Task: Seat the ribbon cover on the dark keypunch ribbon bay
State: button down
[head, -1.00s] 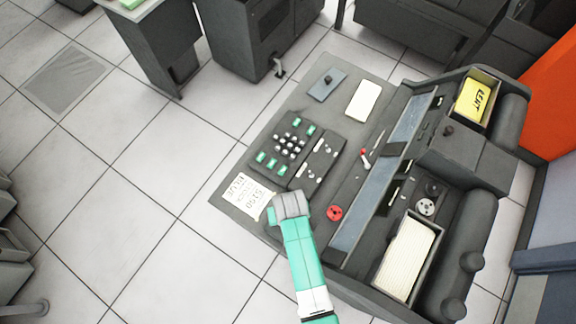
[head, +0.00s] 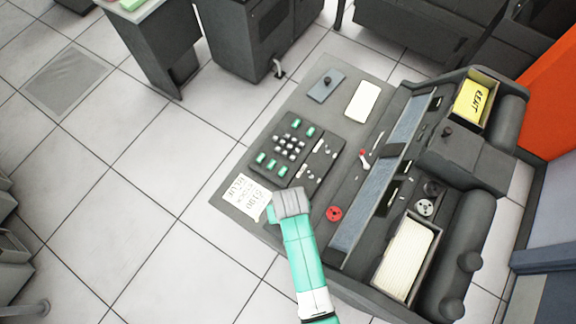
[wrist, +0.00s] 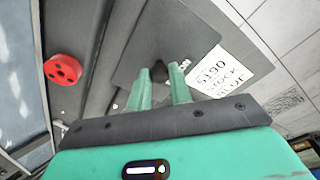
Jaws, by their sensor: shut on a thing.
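My gripper (head: 272,212) is at the near left corner of the dark keypunch desk. In the wrist view its two teal fingers (wrist: 162,88) are shut on the dark knob (wrist: 158,70) of a flat dark grey plate, the ribbon cover (wrist: 160,35). The ribbon bay (head: 428,198) is uncovered at the right side of the keypunch, with a dark spool and a pale spool showing.
A printed stock card (head: 240,195) lies beside my gripper. A red round part (head: 333,213) and the keyboard (head: 288,145) are close by. A blue-grey knobbed plate (head: 327,84) lies at the far end. A card tray (head: 405,258) borders the bay. A raised housing (head: 465,155) stands behind it.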

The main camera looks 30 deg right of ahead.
notch_tip(320, 180, up, 7)
jog(key=shift+f+p, duration=0.2)
jog(key=shift+p, duration=0.25)
notch_tip(320, 180, up, 3)
jog(key=p, duration=0.4)
